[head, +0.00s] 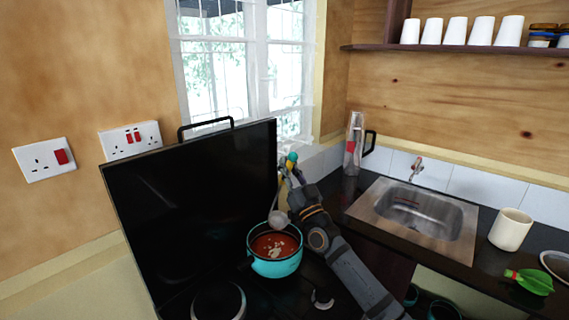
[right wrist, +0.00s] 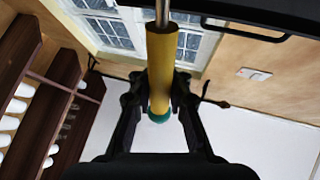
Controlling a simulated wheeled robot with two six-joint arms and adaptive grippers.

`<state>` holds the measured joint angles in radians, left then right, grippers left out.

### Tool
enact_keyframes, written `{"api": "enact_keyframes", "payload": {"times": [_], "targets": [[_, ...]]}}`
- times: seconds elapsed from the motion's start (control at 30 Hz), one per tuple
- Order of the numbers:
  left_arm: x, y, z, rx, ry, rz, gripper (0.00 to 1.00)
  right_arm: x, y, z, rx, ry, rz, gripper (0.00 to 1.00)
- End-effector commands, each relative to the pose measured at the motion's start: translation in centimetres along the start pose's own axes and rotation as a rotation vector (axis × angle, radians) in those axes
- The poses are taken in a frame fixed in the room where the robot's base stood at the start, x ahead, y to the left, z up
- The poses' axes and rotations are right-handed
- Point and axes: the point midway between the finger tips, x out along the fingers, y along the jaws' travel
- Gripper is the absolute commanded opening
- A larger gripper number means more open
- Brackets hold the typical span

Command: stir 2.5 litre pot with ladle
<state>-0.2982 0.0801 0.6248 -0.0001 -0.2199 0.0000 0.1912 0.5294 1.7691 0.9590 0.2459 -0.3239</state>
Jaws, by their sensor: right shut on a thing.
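A turquoise pot (head: 287,268) with red-orange soup and pale pieces in it stands on the hob. My right gripper (head: 291,168) is up behind and to the right of the pot. It is shut on the ladle's yellow handle, which has a teal end. The handle (right wrist: 160,65) shows between the fingers in the right wrist view. The ladle's steel bowl (head: 278,220) hangs near the pot's back rim, above the soup. I cannot tell if it touches the rim. My left gripper is out of view.
A raised black hob lid (head: 190,200) stands left of the pot. A bare hotplate (head: 218,300) is at front left. To the right are a sink (head: 415,220), a cream mug (head: 510,229), a green item (head: 530,281) and a clear jug (head: 354,145).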

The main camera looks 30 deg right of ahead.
Motion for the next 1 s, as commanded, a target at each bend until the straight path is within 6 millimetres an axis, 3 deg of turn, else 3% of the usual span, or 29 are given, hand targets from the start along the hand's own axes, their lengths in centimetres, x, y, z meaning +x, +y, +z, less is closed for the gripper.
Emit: {"api": "enact_keyframes", "payload": {"times": [0.53, 1.0], "targets": [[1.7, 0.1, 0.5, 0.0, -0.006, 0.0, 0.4, -4.8, 1.3, 1.5, -0.001, -0.001, -0.001, 0.0], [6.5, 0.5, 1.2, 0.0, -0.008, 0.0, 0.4, -5.7, 1.3, 5.8, 0.001, 0.001, 0.0, 0.0]]}}
